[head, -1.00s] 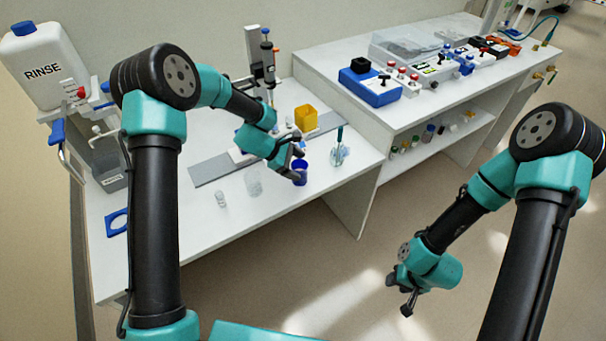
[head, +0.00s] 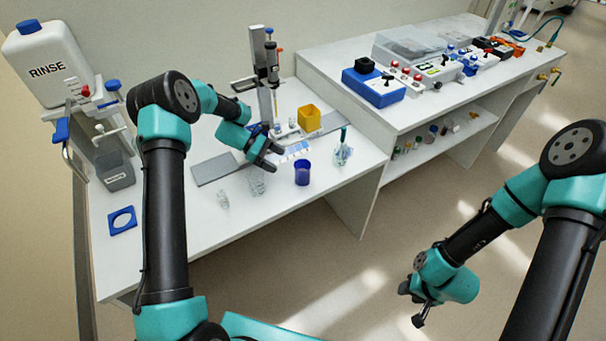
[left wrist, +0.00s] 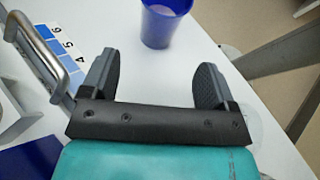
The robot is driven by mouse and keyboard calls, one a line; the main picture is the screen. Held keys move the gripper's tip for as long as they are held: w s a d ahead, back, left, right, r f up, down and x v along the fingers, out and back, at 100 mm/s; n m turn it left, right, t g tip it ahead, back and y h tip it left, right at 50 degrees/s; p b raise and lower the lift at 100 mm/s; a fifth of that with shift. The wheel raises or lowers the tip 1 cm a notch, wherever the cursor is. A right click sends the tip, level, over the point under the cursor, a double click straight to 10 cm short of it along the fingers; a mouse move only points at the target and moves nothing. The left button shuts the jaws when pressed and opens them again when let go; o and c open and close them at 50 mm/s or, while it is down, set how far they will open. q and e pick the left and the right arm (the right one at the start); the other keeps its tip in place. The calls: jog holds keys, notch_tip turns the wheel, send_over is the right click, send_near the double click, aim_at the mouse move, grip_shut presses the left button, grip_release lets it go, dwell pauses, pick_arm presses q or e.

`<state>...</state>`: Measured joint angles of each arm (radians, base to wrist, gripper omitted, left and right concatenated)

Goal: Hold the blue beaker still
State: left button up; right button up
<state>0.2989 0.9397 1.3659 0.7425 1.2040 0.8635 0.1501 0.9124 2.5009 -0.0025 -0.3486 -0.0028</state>
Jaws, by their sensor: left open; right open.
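The blue beaker (head: 302,173) stands upright on the white bench near its front edge. It also shows at the top of the left wrist view (left wrist: 160,25), ahead of the fingertips and apart from them. My left gripper (head: 272,158) is open and empty, a little to the left of the beaker and behind it in the head view. In the left wrist view its two dark fingers (left wrist: 157,80) are spread with only bare bench between them. My right gripper (head: 412,304) is open and empty, hanging over the floor away from the bench.
Clear glassware (head: 256,183) stands left of the beaker, and a glass with a teal stick (head: 342,150) stands right. A yellow container (head: 309,117) and a pipette stand (head: 264,80) are behind. A blue square holder (head: 122,221) lies at the left.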

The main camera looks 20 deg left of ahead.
aim_at(300, 173)
pick_arm(q)
jog(key=shift+x, duration=5)
jog(key=c, duration=0.6)
